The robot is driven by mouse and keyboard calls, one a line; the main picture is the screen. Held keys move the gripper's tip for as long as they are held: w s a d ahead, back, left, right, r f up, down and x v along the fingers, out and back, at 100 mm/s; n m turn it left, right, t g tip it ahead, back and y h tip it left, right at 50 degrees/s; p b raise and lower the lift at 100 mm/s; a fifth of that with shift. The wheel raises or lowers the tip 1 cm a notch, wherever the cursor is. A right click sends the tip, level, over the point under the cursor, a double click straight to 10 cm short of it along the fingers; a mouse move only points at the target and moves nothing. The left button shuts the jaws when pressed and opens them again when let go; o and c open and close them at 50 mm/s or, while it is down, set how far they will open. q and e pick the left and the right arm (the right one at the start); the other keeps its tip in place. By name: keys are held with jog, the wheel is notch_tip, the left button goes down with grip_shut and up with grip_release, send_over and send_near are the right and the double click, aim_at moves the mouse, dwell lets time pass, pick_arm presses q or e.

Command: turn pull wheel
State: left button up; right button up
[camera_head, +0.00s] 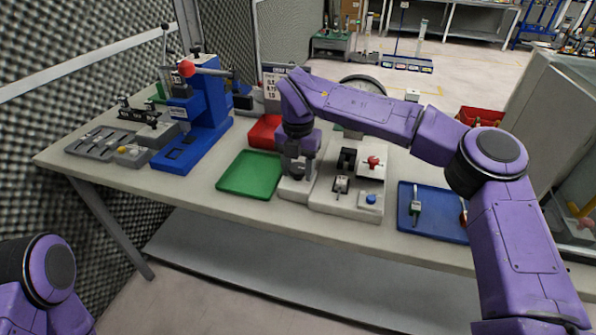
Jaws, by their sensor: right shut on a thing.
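A light grey bench machine (345,202) stands near the table's front edge, with a red knob (374,162), a blue button (371,199) and small dark fittings on top. My right gripper (297,172) points down at the machine's left end and is shut on a small part there. The fingers hide most of that part, so I cannot tell its shape or whether it is the pull wheel. A round rim (362,82) shows behind my right arm, mostly hidden, apart from the gripper. My left gripper is out of view; only part of my left arm shows at the lower left.
A green tray (245,178) lies just left of the gripper, with a red tray (264,131) behind it. A blue tray (430,229) with tools lies to the right. A blue press (205,110) and grey fixtures (108,143) stand at the left. A foam wall borders the left.

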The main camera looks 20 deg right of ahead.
aim_at(298, 167)
dwell(0.4)
jog(key=o, duration=1)
jog(key=shift+o, duration=0.2)
notch_tip(298, 167, up, 11)
jog(key=shift+f, duration=0.2)
